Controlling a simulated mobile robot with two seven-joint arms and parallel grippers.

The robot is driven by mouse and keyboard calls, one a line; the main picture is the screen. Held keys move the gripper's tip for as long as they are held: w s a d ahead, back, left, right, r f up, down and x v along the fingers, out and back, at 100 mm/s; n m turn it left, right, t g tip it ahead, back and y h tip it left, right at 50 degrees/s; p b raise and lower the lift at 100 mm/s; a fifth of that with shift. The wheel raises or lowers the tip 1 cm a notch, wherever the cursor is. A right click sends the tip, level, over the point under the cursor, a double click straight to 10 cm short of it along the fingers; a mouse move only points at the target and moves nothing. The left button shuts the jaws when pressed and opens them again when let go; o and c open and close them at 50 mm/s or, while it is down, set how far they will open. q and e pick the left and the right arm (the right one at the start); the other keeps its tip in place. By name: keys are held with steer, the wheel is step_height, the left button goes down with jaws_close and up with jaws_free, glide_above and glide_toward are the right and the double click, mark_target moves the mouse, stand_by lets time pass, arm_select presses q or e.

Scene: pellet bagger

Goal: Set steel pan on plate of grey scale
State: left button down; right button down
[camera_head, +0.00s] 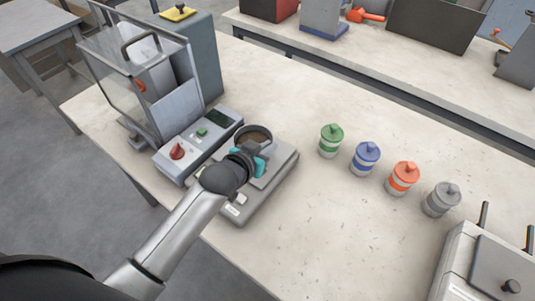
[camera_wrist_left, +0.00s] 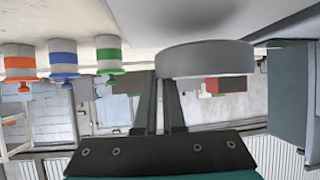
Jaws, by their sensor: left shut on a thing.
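The steel pan (camera_head: 256,134) is a small round dish with brown contents, seen over the back part of the grey scale (camera_head: 236,211). The scale's plate (camera_head: 270,172) is partly hidden by my gripper and the pan. My left gripper (camera_head: 250,154) is shut on the pan at its near side. In the left wrist view, which looks upside down, the pan (camera_wrist_left: 205,59) shows as a grey band beside the fingertips (camera_wrist_left: 160,78). I cannot tell whether the pan touches the plate or is just above it.
A bagging machine with a clear guard (camera_head: 125,75) and a control box with a red knob (camera_head: 177,151) stand close on the left. Green (camera_head: 331,140), blue (camera_head: 365,158), orange (camera_head: 402,178) and grey (camera_head: 441,199) lidded jars stand to the right. Bare table lies between.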

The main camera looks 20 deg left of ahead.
arm_select(q)
steer(key=shift+f, duration=1.25)
steer(key=c, duration=1)
jaws_free()
steer(key=shift+f, duration=0.15)
steer(key=shift+r, duration=0.2)
steer(key=p+v, duration=0.2)
steer(key=v, duration=1)
